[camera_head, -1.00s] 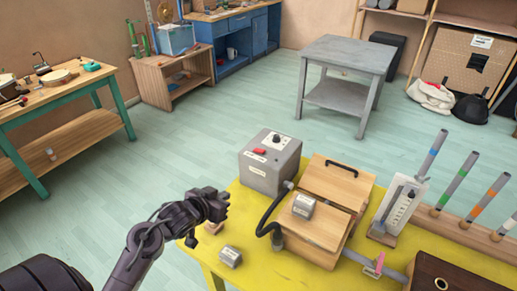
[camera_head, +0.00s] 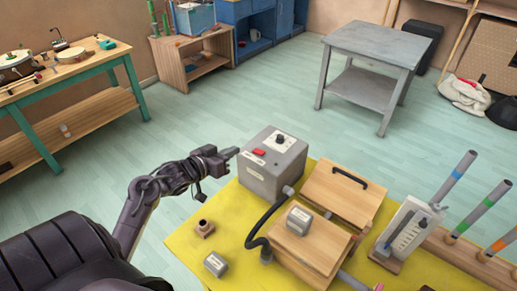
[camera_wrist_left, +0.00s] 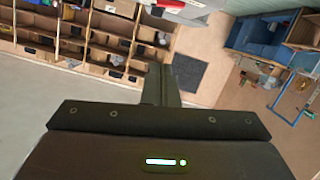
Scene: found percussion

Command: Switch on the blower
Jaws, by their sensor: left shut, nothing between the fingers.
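The blower appears to be a grey box (camera_head: 270,178) on the yellow table, with a red switch (camera_head: 259,152) and a black knob (camera_head: 280,139) on top. A black hose (camera_head: 254,228) curves from its side to a wooden bellows-like box (camera_head: 305,250). My left gripper (camera_head: 232,152) is shut and empty, at the upper left edge of the grey box, pointing toward the switch. I cannot tell whether it touches the box. In the left wrist view the shut fingers (camera_wrist_left: 161,85) point up toward the red switch (camera_wrist_left: 168,4) at the top edge. My right gripper is not in view.
On the yellow table (camera_head: 195,240) stand a small grey weight (camera_head: 215,264), a small wooden piece with a hole (camera_head: 204,228), a white gauge stand (camera_head: 405,230) and upright tubes (camera_head: 458,178). A grey table (camera_head: 375,50) and a workbench (camera_head: 75,75) stand on the floor beyond.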

